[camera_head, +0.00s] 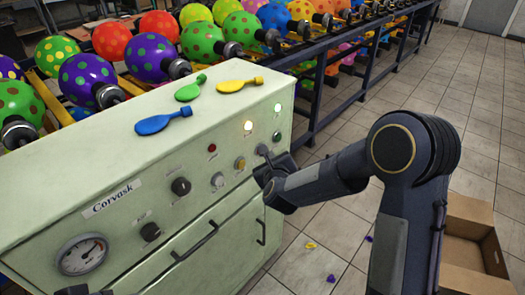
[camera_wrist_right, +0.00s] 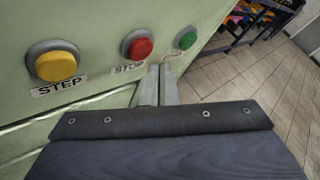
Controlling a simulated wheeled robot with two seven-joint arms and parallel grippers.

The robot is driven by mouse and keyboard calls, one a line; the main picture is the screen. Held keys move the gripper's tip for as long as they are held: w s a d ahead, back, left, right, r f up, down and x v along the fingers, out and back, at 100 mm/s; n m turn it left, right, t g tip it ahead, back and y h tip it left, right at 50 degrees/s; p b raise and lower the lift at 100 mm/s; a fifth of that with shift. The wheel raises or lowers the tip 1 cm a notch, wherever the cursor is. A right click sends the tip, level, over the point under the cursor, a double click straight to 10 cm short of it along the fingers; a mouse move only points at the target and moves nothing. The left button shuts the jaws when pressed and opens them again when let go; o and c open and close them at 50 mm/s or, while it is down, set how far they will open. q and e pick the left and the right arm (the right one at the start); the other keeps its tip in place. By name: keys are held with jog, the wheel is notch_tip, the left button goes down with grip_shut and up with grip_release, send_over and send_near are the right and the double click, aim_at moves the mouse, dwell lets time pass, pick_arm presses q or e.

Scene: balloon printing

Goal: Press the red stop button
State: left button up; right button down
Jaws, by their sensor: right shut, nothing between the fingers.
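The red stop button (camera_wrist_right: 138,45) sits on the green machine panel (camera_head: 190,210), above a label reading STOP, in the right wrist view. In the head view my right gripper hides it. My right gripper (camera_head: 265,152) is shut and empty, in front of the panel. In the right wrist view its fingertips (camera_wrist_right: 160,72) are just right of and below the red button, over the end of the STOP label. I cannot tell whether they touch the panel. A dark part at the bottom left edge of the head view may be my left gripper; its jaws do not show.
The yellow STEP button (camera_wrist_right: 57,63) is left of the red one; the green button (camera_wrist_right: 186,39) is to its right. Balloons (camera_head: 165,123) lie on the machine top. A balloon rack (camera_head: 310,55) runs behind. An open cardboard box (camera_head: 470,245) stands at right.

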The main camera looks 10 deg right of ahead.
dwell(0.6)
jog(key=shift+w+a+b, duration=0.25)
jog(key=shift+w+b, duration=0.1)
jog(key=shift+b, duration=0.1)
jog(key=shift+w+a, duration=0.35)
jog(key=shift+w, duration=0.1)
dwell(0.7)
jog(key=shift+s+d+b, duration=0.6)
jog(key=shift+s+b, duration=0.2)
jog(key=shift+b, duration=0.1)
